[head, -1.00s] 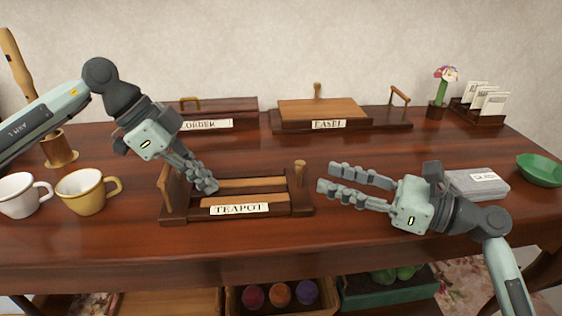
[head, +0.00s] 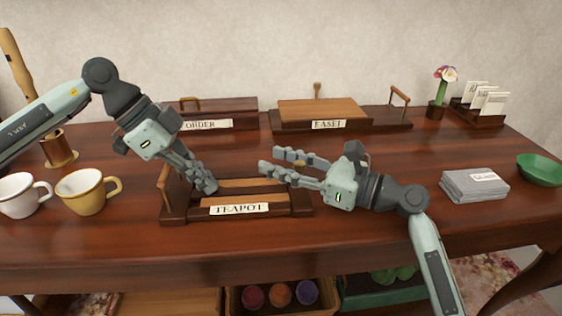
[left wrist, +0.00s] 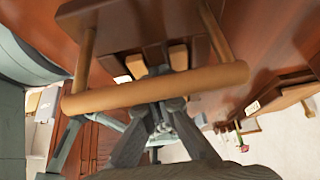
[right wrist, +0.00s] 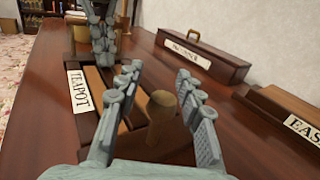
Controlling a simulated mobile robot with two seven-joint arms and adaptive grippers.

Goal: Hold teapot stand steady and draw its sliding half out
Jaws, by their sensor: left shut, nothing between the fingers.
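The teapot stand (head: 172,216) is a dark wooden frame with lighter slats, a TEAPOT label (head: 240,209) and a wooden bar handle at its left end. It lies on the table. The handle (left wrist: 155,90) crosses in front of my left fingers in the left wrist view. My left gripper (head: 208,188) is shut and empty, its tips down at the stand's left part. My right gripper (head: 269,159) is open at the stand's right end. In the right wrist view its fingers (right wrist: 158,75) stand either side of the round wooden knob (right wrist: 163,108), not closed on it.
Two mugs (head: 84,192) stand left of the stand. A grey cloth stack (head: 474,186) and a green bowl (head: 543,169) lie to the right. The table front right of the stand is clear.

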